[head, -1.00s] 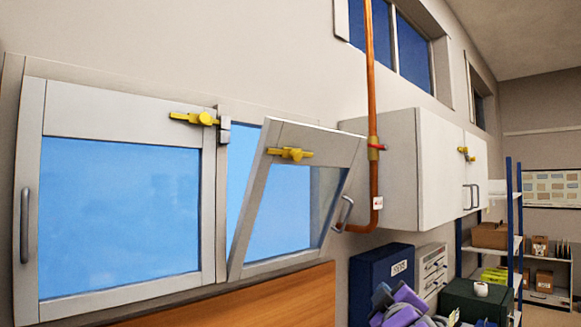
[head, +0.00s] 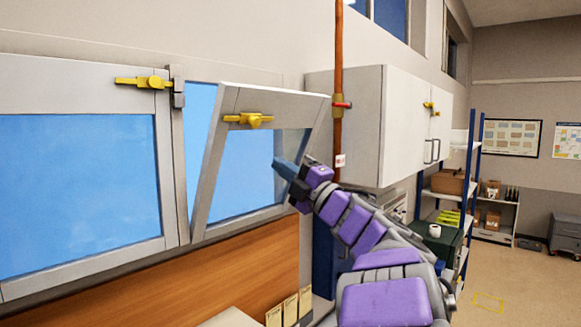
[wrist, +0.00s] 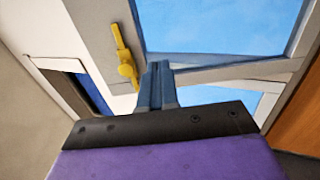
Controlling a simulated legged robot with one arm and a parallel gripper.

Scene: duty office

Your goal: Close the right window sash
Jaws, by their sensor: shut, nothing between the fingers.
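The right window sash (head: 207,150) is hinged along its bottom and tilts out into the room at the top. It has a grey frame, a blue pane and a yellow latch (head: 248,120) on its top rail. My gripper (head: 283,170) is shut and empty, in front of the sash's right side at mid height. I cannot tell whether it touches the sash. In the wrist view my gripper (wrist: 158,72) points toward the window, with a yellow latch (wrist: 122,58) to its left. The left sash (head: 80,190) sits flush in its frame, its yellow latch (head: 145,83) at the top right corner.
A white wall cabinet (head: 375,115) and a copper pipe (head: 338,60) stand right of the window. A wooden panel (head: 230,265) runs below it. Shelves with boxes (head: 450,183) stand at the back. The floor (head: 500,275) at the right is mostly clear.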

